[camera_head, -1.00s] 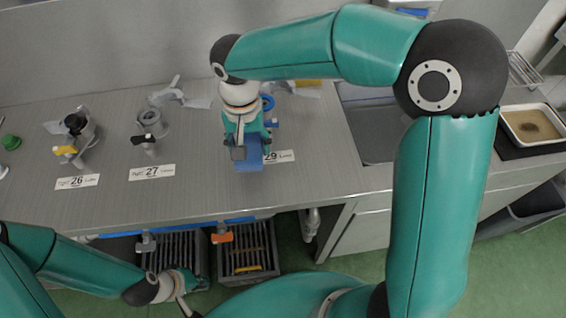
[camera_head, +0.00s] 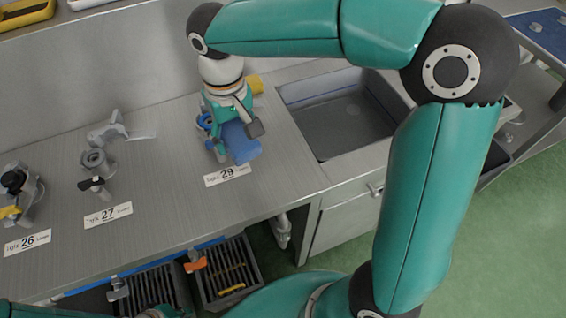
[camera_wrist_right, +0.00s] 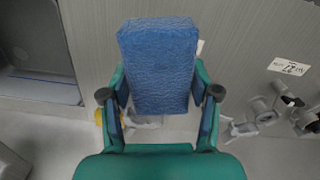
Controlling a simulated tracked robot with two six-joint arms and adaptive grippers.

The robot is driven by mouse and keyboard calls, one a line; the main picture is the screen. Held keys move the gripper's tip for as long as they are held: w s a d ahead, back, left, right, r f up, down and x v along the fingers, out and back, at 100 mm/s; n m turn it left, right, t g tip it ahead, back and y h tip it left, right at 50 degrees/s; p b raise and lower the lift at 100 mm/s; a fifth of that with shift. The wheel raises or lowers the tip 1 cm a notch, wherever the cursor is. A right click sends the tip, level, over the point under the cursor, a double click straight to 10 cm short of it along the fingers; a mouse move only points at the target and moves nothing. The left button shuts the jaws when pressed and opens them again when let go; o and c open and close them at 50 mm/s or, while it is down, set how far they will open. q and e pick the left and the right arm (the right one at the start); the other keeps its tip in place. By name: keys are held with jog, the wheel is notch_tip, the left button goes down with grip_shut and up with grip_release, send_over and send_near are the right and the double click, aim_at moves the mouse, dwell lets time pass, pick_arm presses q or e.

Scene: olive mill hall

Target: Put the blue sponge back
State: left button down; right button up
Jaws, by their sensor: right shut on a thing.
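The blue sponge (camera_head: 241,145) is held in my right gripper (camera_head: 234,138) over the steel counter, just behind the label 29. In the right wrist view the sponge (camera_wrist_right: 160,62) is a blue block between the two fingers of my right gripper (camera_wrist_right: 160,95), which are shut on its sides. I cannot tell whether its underside touches the counter.
A blue-ringed part (camera_head: 205,121) and a yellow item (camera_head: 256,84) are close to my right gripper. A sink (camera_head: 345,117) lies to the right. Grey fittings stand by label 27 (camera_head: 108,215) and label 26 (camera_head: 27,242). Crates (camera_head: 226,270) sit below the counter.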

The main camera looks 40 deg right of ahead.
jog(key=s+d+r+m, duration=0.2)
jog(key=d+r, duration=0.3)
jog(key=d, duration=0.6)
send_over(285, 162)
jog(key=shift+m, duration=0.3)
notch_tip(285, 162, down, 14)
jog(key=shift+f, duration=2.7)
jog(key=o, duration=1.2)
notch_tip(285, 162, up, 12)
jog(key=shift+r, duration=0.1)
